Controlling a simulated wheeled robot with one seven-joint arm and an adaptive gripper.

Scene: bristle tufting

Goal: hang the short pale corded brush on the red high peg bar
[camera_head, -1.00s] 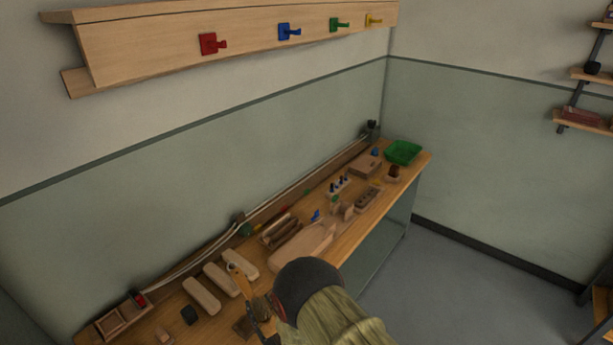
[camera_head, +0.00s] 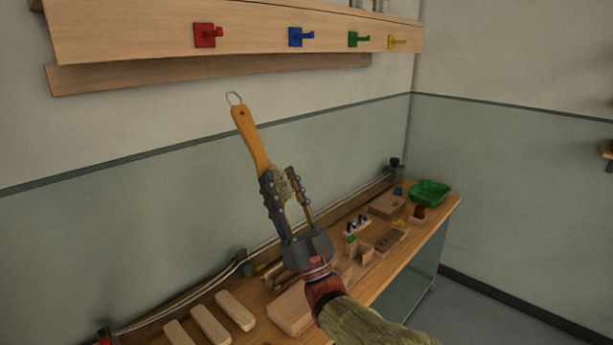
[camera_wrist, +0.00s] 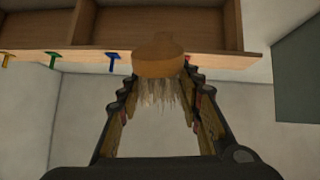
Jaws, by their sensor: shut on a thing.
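The brush (camera_head: 250,139) has a pale wooden handle, pointing up and tilted a little left, with a cord loop (camera_head: 234,98) at its top end. My gripper (camera_head: 287,184) is shut on its lower part, around the bristle end. In the wrist view the brush (camera_wrist: 158,60) sits between the fingertips with pale bristles facing the camera. The red peg (camera_head: 207,35) is on the wooden peg bar (camera_head: 130,35), above and left of the loop in the head view. Loop and peg are apart. In the wrist view the red peg is mostly hidden behind the brush and fingers.
Blue (camera_head: 300,37), green (camera_head: 358,39) and yellow (camera_head: 398,41) pegs continue to the right along the bar. Below, the workbench (camera_head: 440,208) holds wooden blocks, small tools and a green tray (camera_head: 430,191). The wall space between bench and bar is clear.

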